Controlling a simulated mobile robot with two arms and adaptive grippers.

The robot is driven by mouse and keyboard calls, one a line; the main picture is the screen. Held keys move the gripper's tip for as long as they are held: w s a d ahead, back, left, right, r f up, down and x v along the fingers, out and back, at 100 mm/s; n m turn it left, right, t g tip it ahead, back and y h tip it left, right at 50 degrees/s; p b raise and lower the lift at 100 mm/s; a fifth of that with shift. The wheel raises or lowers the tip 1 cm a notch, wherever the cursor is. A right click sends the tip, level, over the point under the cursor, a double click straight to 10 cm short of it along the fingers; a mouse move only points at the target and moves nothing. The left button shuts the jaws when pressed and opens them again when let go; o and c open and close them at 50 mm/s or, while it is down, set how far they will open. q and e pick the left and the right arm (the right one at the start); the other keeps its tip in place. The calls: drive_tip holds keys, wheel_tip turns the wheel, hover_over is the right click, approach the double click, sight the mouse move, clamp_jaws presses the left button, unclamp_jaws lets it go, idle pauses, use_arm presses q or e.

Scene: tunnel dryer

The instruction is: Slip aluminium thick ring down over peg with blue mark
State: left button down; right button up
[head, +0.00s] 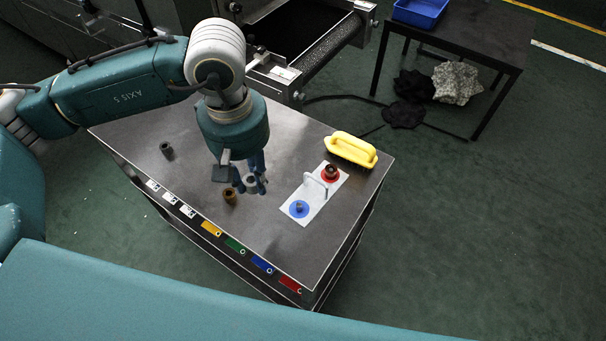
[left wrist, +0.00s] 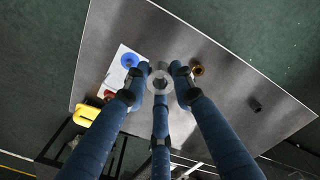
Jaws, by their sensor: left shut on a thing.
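My left gripper (head: 252,182) is over the middle of the dark table, its three blue fingers pointing down. It is shut on the light grey aluminium thick ring (head: 251,184), which also shows between the fingertips in the left wrist view (left wrist: 160,82). The peg with the blue mark (head: 298,207) stands on a white plate (head: 311,206), to the right of the gripper and apart from the ring. The blue mark shows at the upper left in the left wrist view (left wrist: 129,59). How far the ring is above the table is hard to tell.
A red-marked peg (head: 330,172) bears a brown ring, and a pale arched handle (head: 316,183) rises between the pegs. A brown ring (head: 230,196) stands close to my fingers, a dark ring (head: 166,150) further left. A yellow handled block (head: 350,149) lies behind the plate.

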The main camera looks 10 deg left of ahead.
use_arm(q)
drive_tip(key=w+d+f+m+p, duration=0.3)
drive_tip(key=d+f+m, duration=0.1)
drive_tip(key=m, duration=1.3)
drive_tip(key=w+d+f+m+p, duration=0.3)
drive_tip(key=f+m, duration=0.1)
drive_tip(key=m, duration=1.2)
drive_tip(key=shift+w+d+f+m, duration=0.15)
drive_tip(key=shift+d+f+m, duration=0.1)
drive_tip(key=shift+d+m, duration=0.15)
use_arm(e)
wheel_tip(320, 180, up, 7)
drive_tip(key=s, duration=0.1)
drive_tip(key=shift+a, duration=0.2)
drive_tip(key=shift+a+f, duration=0.2)
